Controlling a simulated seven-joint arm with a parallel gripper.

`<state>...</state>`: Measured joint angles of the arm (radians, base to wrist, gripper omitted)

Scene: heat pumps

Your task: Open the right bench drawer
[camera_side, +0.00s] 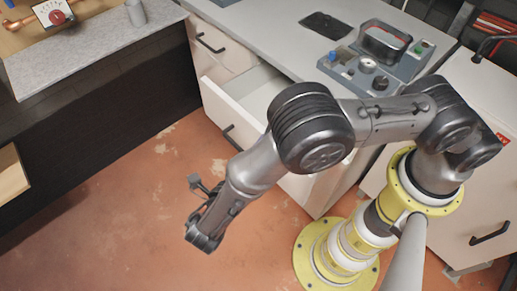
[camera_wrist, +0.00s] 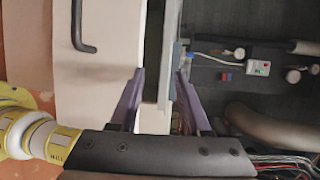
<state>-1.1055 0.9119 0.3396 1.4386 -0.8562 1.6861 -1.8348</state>
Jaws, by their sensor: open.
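The right bench drawer (camera_side: 214,105) stands pulled out from the white bench in the side view, its inside showing from above. Its dark bar handle (camera_side: 230,138) is on the front face, and my arm hides the drawer's right part. In the wrist view a white front panel (camera_wrist: 115,40), apparently this drawer's, has a dark handle (camera_wrist: 82,28) left of my fingers. My gripper (camera_side: 197,184) is in front of the drawer in the side view, apart from the handle. In the wrist view its purple fingers (camera_wrist: 161,72) are spread with nothing clearly held between them.
Another bench drawer (camera_side: 205,57) is shut at the far left. The grey bench top (camera_side: 270,35) carries a control box (camera_side: 372,70). A white cabinet (camera_side: 480,175) stands at the right. A counter (camera_side: 90,50) is opposite. The reddish floor (camera_side: 120,210) between is clear.

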